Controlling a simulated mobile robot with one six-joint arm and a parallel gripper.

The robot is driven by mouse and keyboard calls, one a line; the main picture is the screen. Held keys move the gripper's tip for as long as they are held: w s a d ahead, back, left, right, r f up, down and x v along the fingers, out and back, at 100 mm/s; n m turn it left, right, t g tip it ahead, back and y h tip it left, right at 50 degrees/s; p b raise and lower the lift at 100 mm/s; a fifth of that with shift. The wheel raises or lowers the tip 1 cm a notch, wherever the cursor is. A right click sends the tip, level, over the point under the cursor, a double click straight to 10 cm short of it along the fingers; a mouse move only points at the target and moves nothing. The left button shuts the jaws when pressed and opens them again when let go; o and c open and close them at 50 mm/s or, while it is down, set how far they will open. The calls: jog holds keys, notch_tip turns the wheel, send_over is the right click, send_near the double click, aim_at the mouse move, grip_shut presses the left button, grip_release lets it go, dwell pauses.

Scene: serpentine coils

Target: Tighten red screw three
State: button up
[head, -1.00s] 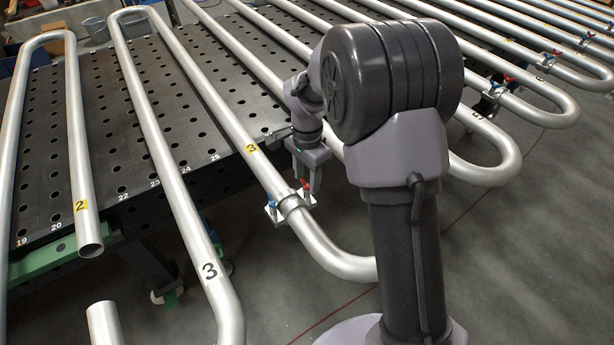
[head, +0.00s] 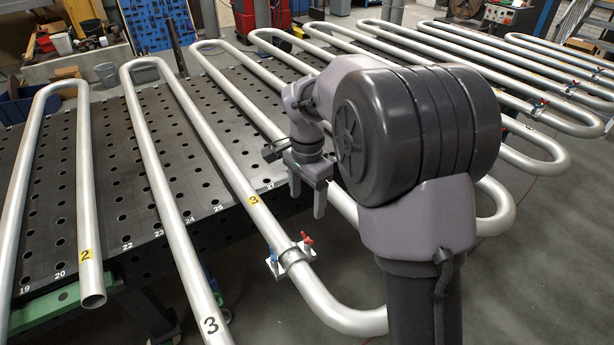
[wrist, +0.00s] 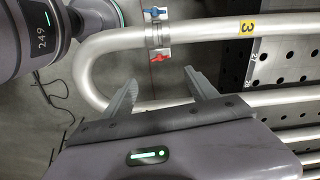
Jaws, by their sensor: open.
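The red screw (head: 307,239) is a small red handle on a silver clamp (head: 290,258) around the pipe by the yellow "3" tag (head: 253,200). A blue handle (head: 273,254) sits on the clamp's other side. In the wrist view the red screw (wrist: 160,58) shows just beyond my fingers, with the blue handle (wrist: 155,12) at the top. My gripper (head: 307,204) is open and empty, above and to the right of the clamp in the head view. In the wrist view my gripper (wrist: 160,92) has its two fingers apart, touching nothing.
Long silver serpentine pipes (head: 165,190) lie over a dark perforated table (head: 200,209). Other clamps with red and blue handles (head: 540,105) sit on coils at the right. The grey floor (head: 560,250) is clear at the right.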

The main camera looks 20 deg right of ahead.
notch_tip(320, 180, up, 5)
jog(key=shift+f+p, duration=0.1)
jog(key=shift+p, duration=0.4)
jog(key=s+a+r+n+t+y+b, duration=0.1)
jog(key=s+r+n+b, duration=0.1)
jog(key=s, duration=0.4)
jog(key=s+a+r+n+t+b, duration=0.1)
jog(key=s+r+n+t+b, duration=0.15)
jog(key=s, duration=0.35)
jog(key=s+a+f+n+t+b, duration=0.1)
jog(key=s+f+n, duration=0.1)
jog(key=s, duration=0.4)
jog(key=s+f+n+t+y+b, duration=0.1)
jog(key=s+f+n+b, duration=0.1)
jog(key=s, duration=0.5)
jog(key=shift+s+a+f, duration=0.3)
jog(key=shift+a+f, duration=0.1)
jog(key=shift+f, duration=0.05)
